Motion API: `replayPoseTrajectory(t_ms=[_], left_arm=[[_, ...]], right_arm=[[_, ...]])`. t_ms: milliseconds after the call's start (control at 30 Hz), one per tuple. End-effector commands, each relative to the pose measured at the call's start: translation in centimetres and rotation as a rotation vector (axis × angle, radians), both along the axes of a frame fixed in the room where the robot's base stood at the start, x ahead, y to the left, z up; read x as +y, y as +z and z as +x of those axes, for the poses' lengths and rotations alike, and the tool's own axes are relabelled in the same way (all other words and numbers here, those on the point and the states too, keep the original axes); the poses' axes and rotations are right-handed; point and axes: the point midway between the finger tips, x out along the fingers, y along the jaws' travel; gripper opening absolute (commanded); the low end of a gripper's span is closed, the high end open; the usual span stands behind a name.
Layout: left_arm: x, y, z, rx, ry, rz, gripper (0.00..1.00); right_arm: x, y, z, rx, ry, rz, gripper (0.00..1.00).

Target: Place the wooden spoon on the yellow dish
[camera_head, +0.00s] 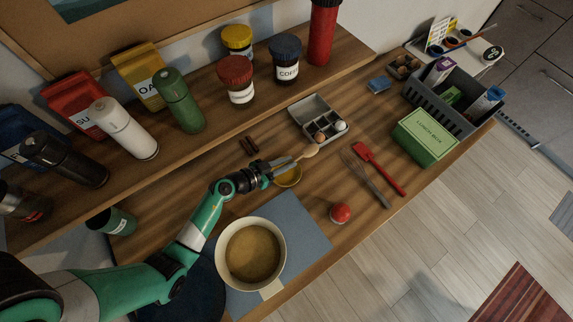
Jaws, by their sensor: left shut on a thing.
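The wooden spoon (308,152) is held at the tip of my left gripper (283,167), with its light bowl end pointing up and right. My left gripper is shut on the spoon's handle, most of which the fingers hide. The yellow dish (289,178) lies on the wooden counter directly under the gripper in this view, and the gripper covers part of its far side. I cannot tell whether the spoon touches the dish. My right gripper is not in view.
A pot (223,253) stands on a blue-grey mat (305,232) near my left arm. An egg carton (305,111), a whisk (367,180), a red spatula (381,170) and a tomato (340,212) lie around. A green box (425,137) stands right. A shelf with jars (286,68) runs behind.

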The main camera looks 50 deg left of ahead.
Motion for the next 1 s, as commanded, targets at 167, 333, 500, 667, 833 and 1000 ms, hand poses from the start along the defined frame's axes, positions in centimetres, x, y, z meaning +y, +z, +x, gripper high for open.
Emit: replayPoseTrajectory(t_ms=[167, 333, 500, 667, 833, 1000], left_arm=[[0.6, -2.6, 0.6, 0.0, 0.0, 0.001, 0.0], [0.5, -4.2, 0.6, -0.001, 0.001, 0.001, 0.0], [0.5, -3.8, 0.5, 0.0, 0.001, 0.0, 0.0], [0.5, -4.2, 0.5, 0.001, 0.0, 0.0, 0.0], [0.5, -4.7, 0.5, 0.001, 0.0, 0.0, 0.0], [0.5, -5.0, 0.5, 0.0, 0.001, 0.0, 0.28]], right_arm=[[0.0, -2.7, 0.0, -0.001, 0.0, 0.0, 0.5], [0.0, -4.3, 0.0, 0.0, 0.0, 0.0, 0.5], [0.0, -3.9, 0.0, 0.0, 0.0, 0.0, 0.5], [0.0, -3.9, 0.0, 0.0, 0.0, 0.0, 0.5], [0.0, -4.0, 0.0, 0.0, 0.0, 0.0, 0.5], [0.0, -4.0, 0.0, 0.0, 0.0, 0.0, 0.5]])
